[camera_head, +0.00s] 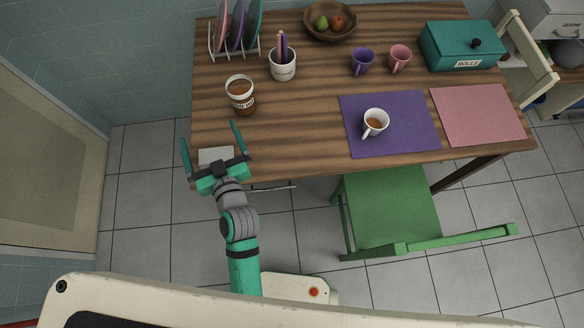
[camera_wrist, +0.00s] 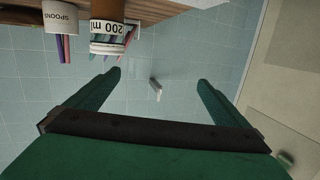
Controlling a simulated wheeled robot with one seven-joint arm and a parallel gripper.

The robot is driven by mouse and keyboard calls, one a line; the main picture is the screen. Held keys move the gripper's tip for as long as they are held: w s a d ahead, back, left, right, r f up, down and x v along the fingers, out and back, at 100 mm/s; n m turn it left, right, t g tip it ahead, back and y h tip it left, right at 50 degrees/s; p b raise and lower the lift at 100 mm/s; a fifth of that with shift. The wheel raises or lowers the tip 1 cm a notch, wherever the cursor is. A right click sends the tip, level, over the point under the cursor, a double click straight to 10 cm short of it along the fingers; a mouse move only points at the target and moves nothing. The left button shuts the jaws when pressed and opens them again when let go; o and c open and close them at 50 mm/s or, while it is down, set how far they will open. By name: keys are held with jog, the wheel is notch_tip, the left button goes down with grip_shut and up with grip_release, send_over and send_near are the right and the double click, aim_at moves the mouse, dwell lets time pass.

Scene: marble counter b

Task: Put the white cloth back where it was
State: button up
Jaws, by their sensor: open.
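A small pale folded square, likely the white cloth (camera_head: 216,156), lies at the near left corner of the wooden table (camera_head: 300,130). My gripper partly covers it in the head view. My gripper (camera_head: 210,137) is open, with its two fingers spread and nothing between them. It is over or just in front of that corner; its height above the table cannot be told. The wrist view also shows my gripper (camera_wrist: 160,76) open and empty, and I cannot make out the cloth there.
A white mug (camera_head: 375,122) of brown liquid sits on the purple mat (camera_head: 412,138). A green chair (camera_head: 390,210) stands at the front.

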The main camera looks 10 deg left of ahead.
jog(key=s+d+f+m+h, duration=0.3)
jog(key=s+d, duration=0.2)
jog(key=d, duration=0.3)
jog(key=s+d+f+m+h, duration=0.2)
jog(key=s+d+f+h, duration=0.1)
jog(key=s+d, duration=0.4)
jog(key=s+d+r+t+h, duration=0.1)
jog(key=s+d+r+h, duration=0.1)
jog(key=s+d, duration=0.8)
jog(key=shift+d+r+m+h, duration=0.3)
jog(key=shift+d+r+m, duration=0.15)
jog(key=shift+r, duration=0.1)
